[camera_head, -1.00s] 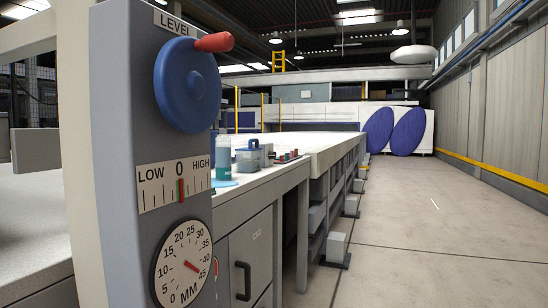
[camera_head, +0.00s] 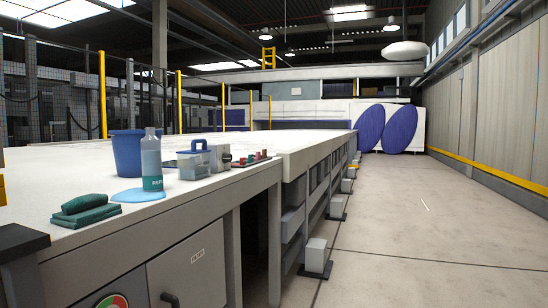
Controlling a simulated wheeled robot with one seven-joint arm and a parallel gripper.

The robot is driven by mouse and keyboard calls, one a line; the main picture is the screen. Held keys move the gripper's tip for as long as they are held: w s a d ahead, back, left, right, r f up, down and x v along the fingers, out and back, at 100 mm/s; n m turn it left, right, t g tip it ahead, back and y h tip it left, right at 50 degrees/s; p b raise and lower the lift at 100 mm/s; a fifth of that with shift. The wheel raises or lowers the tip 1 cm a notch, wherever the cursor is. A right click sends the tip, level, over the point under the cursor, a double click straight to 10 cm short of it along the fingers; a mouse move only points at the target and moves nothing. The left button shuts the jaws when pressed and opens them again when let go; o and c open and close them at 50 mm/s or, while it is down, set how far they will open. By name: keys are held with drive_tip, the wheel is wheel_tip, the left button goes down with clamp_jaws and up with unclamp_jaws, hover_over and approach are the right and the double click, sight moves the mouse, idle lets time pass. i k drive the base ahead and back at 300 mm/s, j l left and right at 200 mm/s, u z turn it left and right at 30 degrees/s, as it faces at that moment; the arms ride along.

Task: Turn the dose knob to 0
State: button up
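No knob marked as a dose knob can be read in the head view. A small grey unit (camera_head: 216,156) on the bench has a dark round part on its right side, which may be a knob; it is too small to tell, and no scale or number shows on it. My gripper is not in view.
A long white bench (camera_head: 60,170) runs away on the left. On it are a blue bucket (camera_head: 127,152), a bottle (camera_head: 151,165), a blue puddle-like patch (camera_head: 138,195), green folded cloths (camera_head: 86,210), a blue-handled clear box (camera_head: 194,161) and a strip of red controls (camera_head: 250,160). The floor (camera_head: 420,230) at right is open.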

sight(226, 158)
drive_tip(key=i+l+z, duration=0.15)
drive_tip(key=i+z, duration=0.3)
drive_tip(key=i, duration=0.6)
